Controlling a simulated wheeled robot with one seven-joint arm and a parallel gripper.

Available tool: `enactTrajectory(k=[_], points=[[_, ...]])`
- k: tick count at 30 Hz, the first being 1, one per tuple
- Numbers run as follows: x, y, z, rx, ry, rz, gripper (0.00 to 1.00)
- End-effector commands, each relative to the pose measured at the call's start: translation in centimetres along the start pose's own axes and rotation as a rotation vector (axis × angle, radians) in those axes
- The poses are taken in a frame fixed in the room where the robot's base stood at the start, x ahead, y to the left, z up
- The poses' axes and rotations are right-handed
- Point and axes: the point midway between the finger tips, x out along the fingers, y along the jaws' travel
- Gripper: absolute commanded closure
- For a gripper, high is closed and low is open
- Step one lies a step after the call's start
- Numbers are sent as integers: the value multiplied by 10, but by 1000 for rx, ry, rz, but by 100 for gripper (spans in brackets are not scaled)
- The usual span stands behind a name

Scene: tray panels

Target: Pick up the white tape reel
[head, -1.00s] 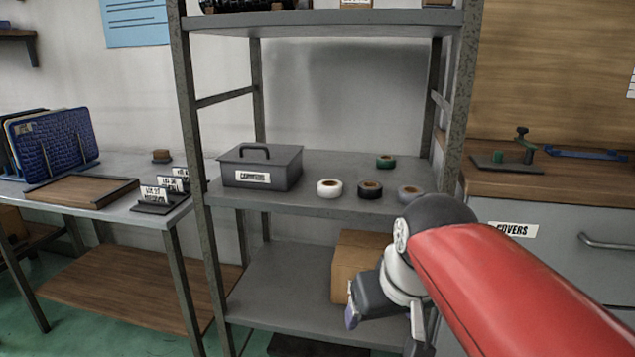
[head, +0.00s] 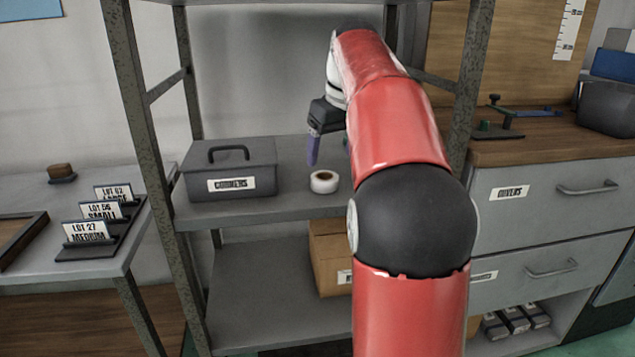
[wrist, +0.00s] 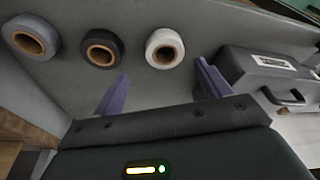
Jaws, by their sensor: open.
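The white tape reel (head: 324,182) lies flat on the middle shelf, to the right of a grey lidded box. In the wrist view the white reel (wrist: 165,48) lies beyond my fingertips, between their two lines and nothing touching it. My gripper (head: 313,150) is above the shelf, pointing down, just behind and above the reel. In the wrist view my gripper (wrist: 162,82) shows two purple fingers spread apart with nothing between them.
A black reel (wrist: 103,48) and a grey reel (wrist: 33,38) lie beside the white one. The grey box (head: 230,168) stands close on its other side. Shelf posts (head: 150,150) flank the bay. A carton (head: 330,258) sits on the shelf below.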

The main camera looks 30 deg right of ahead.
Motion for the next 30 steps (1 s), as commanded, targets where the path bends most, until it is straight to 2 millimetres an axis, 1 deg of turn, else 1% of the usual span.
enactTrajectory(k=[1,8,10,14,20,23,30], points=[[8,-1,1,-1,-1,-1,24],[40,-10,4,0,0,-1,24],[49,-9,3,1,-1,-1,24],[57,-9,3,0,0,0,24],[57,-9,2,0,1,0,24],[57,-9,2,0,1,0,35],[57,-9,2,0,1,0,66]])
